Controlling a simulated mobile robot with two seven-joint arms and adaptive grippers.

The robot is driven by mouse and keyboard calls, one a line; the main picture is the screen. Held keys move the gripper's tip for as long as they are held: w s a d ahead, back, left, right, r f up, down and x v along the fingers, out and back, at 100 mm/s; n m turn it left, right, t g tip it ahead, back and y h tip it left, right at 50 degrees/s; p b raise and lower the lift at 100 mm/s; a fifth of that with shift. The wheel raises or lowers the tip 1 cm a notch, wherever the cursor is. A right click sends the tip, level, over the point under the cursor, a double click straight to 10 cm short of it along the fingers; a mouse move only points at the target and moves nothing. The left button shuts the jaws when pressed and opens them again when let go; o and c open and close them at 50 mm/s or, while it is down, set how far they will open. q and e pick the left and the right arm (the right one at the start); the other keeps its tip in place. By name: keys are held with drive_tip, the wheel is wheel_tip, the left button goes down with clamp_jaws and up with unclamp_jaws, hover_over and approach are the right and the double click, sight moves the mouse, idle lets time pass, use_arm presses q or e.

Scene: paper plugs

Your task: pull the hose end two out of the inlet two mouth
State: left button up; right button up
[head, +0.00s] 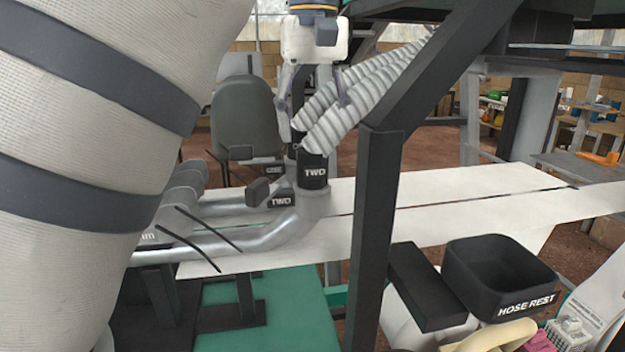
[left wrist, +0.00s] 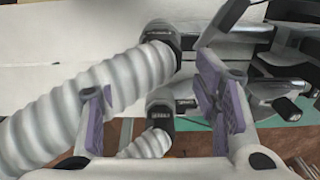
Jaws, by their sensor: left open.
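Hose end two (head: 314,172), a dark cuff marked like "TWO" on a ribbed pale hose (head: 342,122), sits upright in the inlet two mouth (head: 312,196) of a grey curved pipe. A matching label (head: 282,201) is on the pipe. My left gripper (head: 314,100) points down above the cuff, its fingers open and spread at the hoses' level. In the left wrist view the open fingers (left wrist: 155,102) show purple pads, with two ribbed hoses and their dark cuffs (left wrist: 160,103) near and between them. I cannot tell whether a finger touches a hose. My right gripper is not seen.
A second ribbed hose runs behind, into a neighbouring pipe (head: 273,169). A dark post (head: 372,220) and slanted beam stand right of the inlets. A black "HOSE REST" bin (head: 500,275) is at lower right. A pale flat sheet (head: 440,215) lies behind.

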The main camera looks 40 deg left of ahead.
sight(313, 149)
use_arm(q)
drive_tip(key=shift+f, duration=1.8)
drive_tip(key=c, duration=1.3)
drive_tip(key=shift+o, duration=0.2)
